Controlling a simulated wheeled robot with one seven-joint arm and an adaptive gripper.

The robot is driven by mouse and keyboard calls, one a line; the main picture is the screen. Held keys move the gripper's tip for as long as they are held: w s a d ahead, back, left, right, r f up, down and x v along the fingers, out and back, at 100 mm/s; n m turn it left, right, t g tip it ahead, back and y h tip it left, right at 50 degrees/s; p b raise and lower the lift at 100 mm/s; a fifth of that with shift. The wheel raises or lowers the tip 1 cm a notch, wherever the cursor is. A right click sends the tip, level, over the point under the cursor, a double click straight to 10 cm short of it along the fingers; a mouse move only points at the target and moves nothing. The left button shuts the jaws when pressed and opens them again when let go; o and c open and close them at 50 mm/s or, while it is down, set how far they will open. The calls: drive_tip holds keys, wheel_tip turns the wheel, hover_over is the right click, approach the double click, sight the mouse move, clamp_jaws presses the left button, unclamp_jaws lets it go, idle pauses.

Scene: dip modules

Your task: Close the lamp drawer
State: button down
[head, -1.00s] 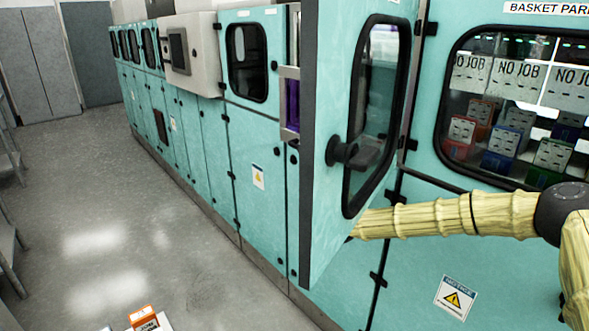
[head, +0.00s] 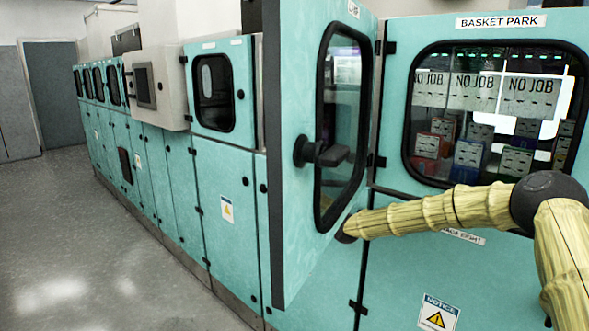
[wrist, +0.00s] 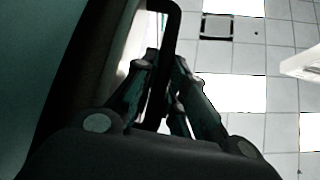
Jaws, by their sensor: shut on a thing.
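The lamp door (head: 271,160) is a tall teal panel with a black-framed window, standing swung out from the cabinet row. A small label at its top seems to read LAMP. A black handle (head: 318,152) is on its window side. My gripper (wrist: 163,85) shows in the wrist view with its fingers close together around a dark bar. In the head view my arm ends at the lower part of this door, and the fingertips are hidden there.
To the right is the basket park cabinet (head: 470,22) with a window and several coloured baskets behind it. A row of teal cabinets (head: 222,170) runs back on the left. The grey floor (head: 60,230) to the left is open.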

drive_tip(key=shift+w+d, duration=0.1)
idle(0.3)
drive_tip(key=c, duration=1.7)
unclamp_jaws()
drive_tip(key=v, duration=1.2)
drive_tip(key=shift+d, duration=0.1)
drive_tip(key=shift+c, duration=0.3)
